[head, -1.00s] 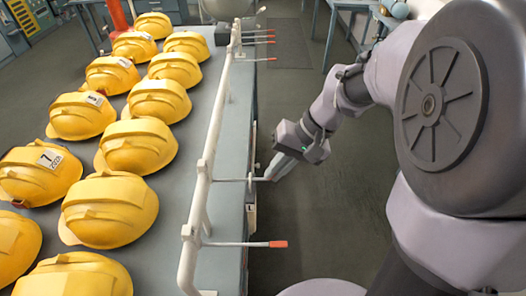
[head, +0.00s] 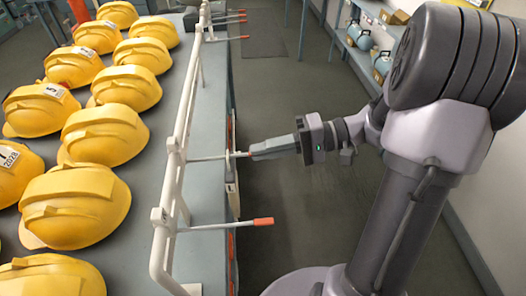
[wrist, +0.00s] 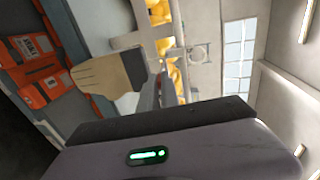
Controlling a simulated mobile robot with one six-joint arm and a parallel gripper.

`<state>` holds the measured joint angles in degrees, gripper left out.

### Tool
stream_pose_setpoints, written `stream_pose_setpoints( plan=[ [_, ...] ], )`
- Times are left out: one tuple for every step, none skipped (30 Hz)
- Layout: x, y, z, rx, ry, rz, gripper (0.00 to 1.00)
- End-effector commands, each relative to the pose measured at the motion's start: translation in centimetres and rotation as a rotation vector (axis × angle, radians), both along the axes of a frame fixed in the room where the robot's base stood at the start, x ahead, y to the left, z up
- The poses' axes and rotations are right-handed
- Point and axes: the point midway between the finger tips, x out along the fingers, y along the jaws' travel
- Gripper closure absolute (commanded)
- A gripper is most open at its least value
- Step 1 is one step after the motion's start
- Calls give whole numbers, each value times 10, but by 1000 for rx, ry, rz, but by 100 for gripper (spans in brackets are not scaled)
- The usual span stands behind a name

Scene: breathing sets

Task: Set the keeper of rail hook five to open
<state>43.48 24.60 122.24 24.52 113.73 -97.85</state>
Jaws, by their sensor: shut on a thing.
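A white rail (head: 172,165) runs along the right edge of the bench, with thin rods that end in red tips sticking out to the right. My gripper (head: 250,152) comes in from the right, roughly level, and is shut on the outer end of one rod, the hook keeper (head: 208,157). Its tip is mostly hidden by the fingers. A nearer rod with a red tip (head: 263,221) is free. No hook number is readable. In the wrist view, the rail (wrist: 148,40) shows beyond my fingers, and the grip itself is unclear.
Yellow helmets (head: 75,205) stand in rows on the grey bench (head: 215,105), left of the rail. More red-tipped rods (head: 240,37) stick out at the far end. Orange packs (wrist: 38,75) show at left in the wrist view.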

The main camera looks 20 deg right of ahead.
Motion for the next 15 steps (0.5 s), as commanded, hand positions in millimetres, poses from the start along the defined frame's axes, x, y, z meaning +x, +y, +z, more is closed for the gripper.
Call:
stream_pose_setpoints(
  plan=[
    [0,0,-4,23,-4,0,100],
    [0,0,-4,37,-10,1,100],
    [0,0,-4,53,-15,1,100],
    [0,0,-5,65,-19,2,100],
    [0,0,-5,76,-22,2,100],
    [-1,0,-5,88,-27,2,100],
    [-1,0,-5,97,-30,2,100],
    [-1,0,-5,103,-32,2,100],
    [0,0,-6,111,-36,1,100],
    [0,0,-6,118,-38,1,100],
    [0,-1,-6,123,-39,1,100],
    [0,-1,-6,129,-41,0,100],
    [0,-1,-6,132,-42,0,100],
    [0,-1,-6,133,-42,0,100],
    [0,-1,-6,136,-44,-1,100]
  ],
)
